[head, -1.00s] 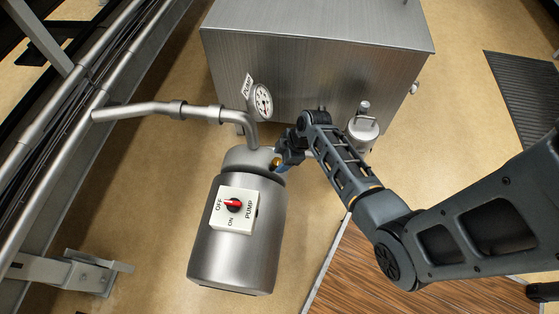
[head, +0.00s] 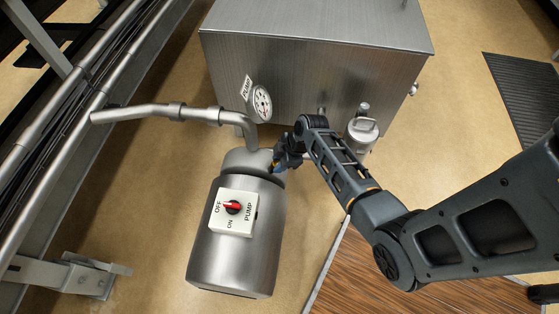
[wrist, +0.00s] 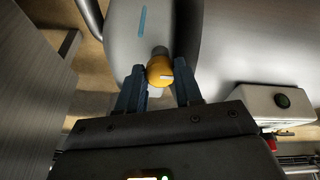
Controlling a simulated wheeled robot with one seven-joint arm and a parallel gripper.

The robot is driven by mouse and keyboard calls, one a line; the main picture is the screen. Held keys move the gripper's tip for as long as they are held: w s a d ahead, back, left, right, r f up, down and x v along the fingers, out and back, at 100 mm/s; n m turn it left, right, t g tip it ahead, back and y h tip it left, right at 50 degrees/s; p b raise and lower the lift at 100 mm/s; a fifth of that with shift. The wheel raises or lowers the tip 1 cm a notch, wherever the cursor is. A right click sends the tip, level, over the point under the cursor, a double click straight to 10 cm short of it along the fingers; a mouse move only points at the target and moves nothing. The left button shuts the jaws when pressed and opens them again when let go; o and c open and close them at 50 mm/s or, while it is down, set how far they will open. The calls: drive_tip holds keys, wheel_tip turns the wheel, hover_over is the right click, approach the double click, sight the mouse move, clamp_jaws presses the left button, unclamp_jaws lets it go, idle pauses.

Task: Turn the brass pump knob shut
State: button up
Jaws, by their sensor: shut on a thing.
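The brass pump knob (wrist: 160,68) is a small round yellow knob with a pale mark on its face, on the pump's neck in the wrist view. My gripper (wrist: 158,84) has one dark finger on each side of it and is shut on it. In the head view my gripper (head: 277,166) is at the right side of the neck of the steel pump (head: 232,262), and it hides the knob.
A white switch box (head: 233,212) with a red selector and OFF, ON and PUMP labels is on the pump. A pipe (head: 200,114) and a gauge (head: 262,103) stand above it. A steel cabinet (head: 315,65) and a small canister (head: 361,136) are close behind my wrist.

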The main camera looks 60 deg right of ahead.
drive_tip(key=shift+r+m, duration=0.1)
drive_tip(key=shift+m, duration=0.2)
drive_tip(key=m+p, duration=0.2)
drive_tip(key=m, duration=0.1)
drive_tip(key=shift+p, duration=0.35)
drive_tip(key=m+p, duration=0.2)
drive_tip(key=m, duration=0.4)
drive_tip(key=m+p, duration=0.2)
drive_tip(key=m, duration=0.2)
drive_tip(key=shift+m+p, duration=0.75)
drive_tip(key=shift+m, duration=1.35)
drive_tip(key=o, duration=1)
